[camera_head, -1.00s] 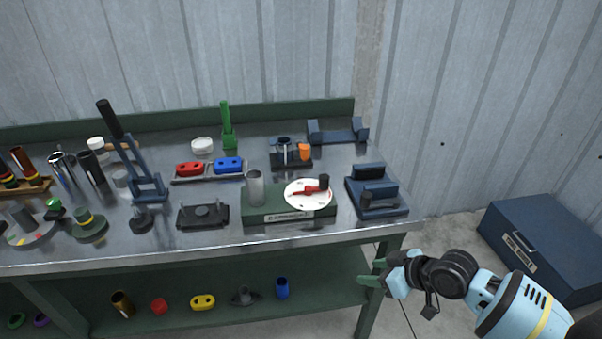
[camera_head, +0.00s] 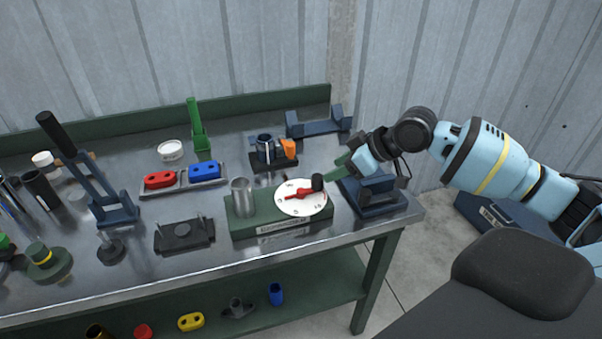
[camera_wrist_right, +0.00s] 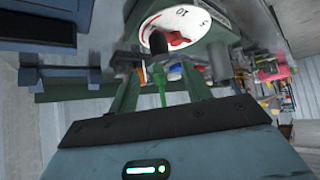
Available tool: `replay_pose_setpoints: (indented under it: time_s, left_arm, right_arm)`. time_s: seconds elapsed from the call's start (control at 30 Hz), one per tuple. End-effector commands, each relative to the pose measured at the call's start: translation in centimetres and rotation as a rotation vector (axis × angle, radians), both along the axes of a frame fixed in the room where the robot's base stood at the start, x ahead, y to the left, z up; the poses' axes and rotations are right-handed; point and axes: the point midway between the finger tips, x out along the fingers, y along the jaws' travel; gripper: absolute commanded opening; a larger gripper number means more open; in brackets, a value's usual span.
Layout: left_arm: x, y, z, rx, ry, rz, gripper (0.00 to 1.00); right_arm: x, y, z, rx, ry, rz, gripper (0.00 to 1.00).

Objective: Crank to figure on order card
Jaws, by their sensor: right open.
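A green machine base (camera_head: 255,226) with a front label stands near the table's front edge. It carries an upright grey metal tube (camera_head: 243,197) and a white numbered dial (camera_head: 290,208). A red pointer (camera_head: 299,193) and an upright black crank knob (camera_head: 317,182) sit on the dial, the knob at its right edge. My right gripper (camera_head: 335,170) is open, its green fingers just right of the knob. In the right wrist view, the knob (camera_wrist_right: 158,44) shows beyond and between the fingers (camera_wrist_right: 162,82), seemingly not gripped. No order card is readable. My left gripper is out of view.
A dark blue fixture (camera_head: 374,196) stands below my right gripper. Behind are a cup-like part with an orange piece (camera_head: 288,147) and a blue cradle (camera_head: 318,122). Left are red (camera_head: 160,180) and blue (camera_head: 205,170) parts, a black plate (camera_head: 184,235) and a lever press (camera_head: 112,211).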

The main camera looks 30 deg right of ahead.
Motion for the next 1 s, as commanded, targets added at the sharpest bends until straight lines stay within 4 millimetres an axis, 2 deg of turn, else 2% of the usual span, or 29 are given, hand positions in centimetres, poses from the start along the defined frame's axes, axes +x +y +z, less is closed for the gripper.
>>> replay_pose_setpoints:
  time_s: [0.17, 0.33, 0.7, 1.0]
  left_arm:
    - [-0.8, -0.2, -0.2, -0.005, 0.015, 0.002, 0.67]
    - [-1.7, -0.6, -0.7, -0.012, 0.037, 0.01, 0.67]
    - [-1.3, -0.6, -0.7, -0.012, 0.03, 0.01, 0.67]
    - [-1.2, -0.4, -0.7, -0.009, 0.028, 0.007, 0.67]
  right_arm:
    - [0.0, 0.0, -0.1, 0.0, 0.0, 0.0, 0.49]
    - [0.9, 0.5, -1.0, 0.003, 0.0, 0.0, 0.49]
    - [4.0, 2.5, -4.6, 0.003, -0.001, 0.001, 0.49]
    - [4.7, 2.9, -5.5, 0.0, -0.002, 0.001, 0.49]
